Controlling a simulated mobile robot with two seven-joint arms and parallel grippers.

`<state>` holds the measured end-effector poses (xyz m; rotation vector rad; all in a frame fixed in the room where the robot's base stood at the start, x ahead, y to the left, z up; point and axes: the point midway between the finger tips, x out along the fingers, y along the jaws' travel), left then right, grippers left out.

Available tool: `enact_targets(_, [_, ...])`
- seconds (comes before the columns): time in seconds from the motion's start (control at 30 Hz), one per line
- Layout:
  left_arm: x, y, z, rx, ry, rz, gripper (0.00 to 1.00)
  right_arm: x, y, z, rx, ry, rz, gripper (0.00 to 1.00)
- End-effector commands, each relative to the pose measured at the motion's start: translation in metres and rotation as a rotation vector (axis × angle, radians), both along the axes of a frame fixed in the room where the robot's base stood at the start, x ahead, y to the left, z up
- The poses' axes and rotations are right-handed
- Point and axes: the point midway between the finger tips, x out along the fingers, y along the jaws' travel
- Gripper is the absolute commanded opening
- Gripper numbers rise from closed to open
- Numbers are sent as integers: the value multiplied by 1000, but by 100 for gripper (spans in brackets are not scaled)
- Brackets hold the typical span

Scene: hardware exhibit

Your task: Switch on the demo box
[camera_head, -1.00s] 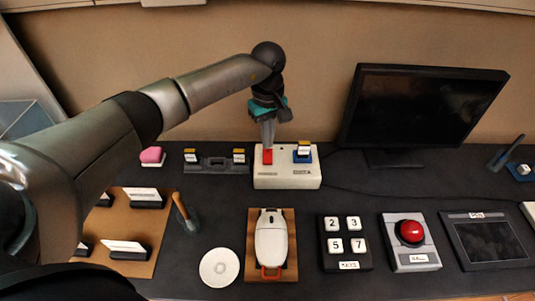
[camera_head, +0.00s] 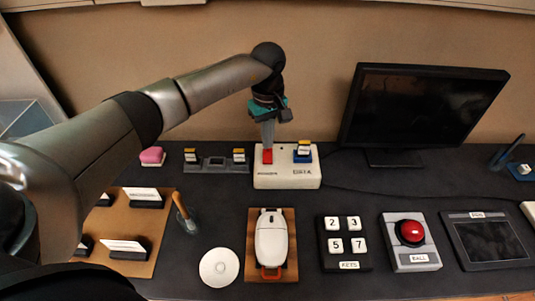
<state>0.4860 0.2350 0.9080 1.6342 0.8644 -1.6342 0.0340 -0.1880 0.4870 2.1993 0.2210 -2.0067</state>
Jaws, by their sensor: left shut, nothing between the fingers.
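The demo box (camera_head: 287,180) is a white box at the back middle of the dark table. On its top are a red rocker or button (camera_head: 267,156) at the left and a blue part with a pale, yellow-edged cap (camera_head: 303,151) at the right. My left gripper (camera_head: 267,142) is shut and empty, pointing down with its fingertips at the red part. They appear to touch it, and they hide some of it. My right gripper is not in view.
A monitor (camera_head: 423,110) stands behind right. In front lie a white mouse (camera_head: 271,240) on a brown board, a key block (camera_head: 344,244), a red trackball (camera_head: 411,232), a tablet (camera_head: 487,241) and a white disc (camera_head: 219,267). A dark holder (camera_head: 215,164) is left of the box.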

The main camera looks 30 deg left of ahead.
Motion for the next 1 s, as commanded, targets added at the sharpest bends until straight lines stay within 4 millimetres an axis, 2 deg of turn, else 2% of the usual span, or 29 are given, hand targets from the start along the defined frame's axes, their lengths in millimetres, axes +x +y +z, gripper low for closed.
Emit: enact_targets(1.0, [0, 0, -16, 0, 0, 1, 0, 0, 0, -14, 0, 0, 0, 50])
